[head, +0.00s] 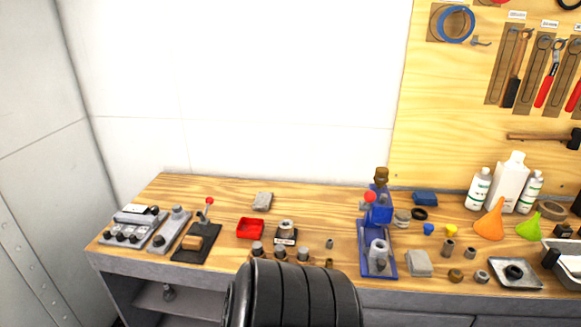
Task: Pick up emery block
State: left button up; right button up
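Two grey blocks that could be the emery block are on the wooden workbench (330,215). One pale grey block (418,263) lies near the front, just right of the blue press. Another grey block (262,201) lies near the wall at the back. I cannot tell for sure which is the emery block. Neither of my grippers shows in the head view. A dark ribbed cylinder at the bottom centre, apparently part of my arm, hides some of the bench's front edge.
A blue press (378,212) stands between the grey blocks. A red tray (250,228), a black mat (196,242) and grey control boxes (133,229) are on the left. Funnels (491,222), white bottles (510,180) and a metal tray (515,274) crowd the right.

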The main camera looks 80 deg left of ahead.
aim_at(190, 242)
jog(key=u, duration=3.4)
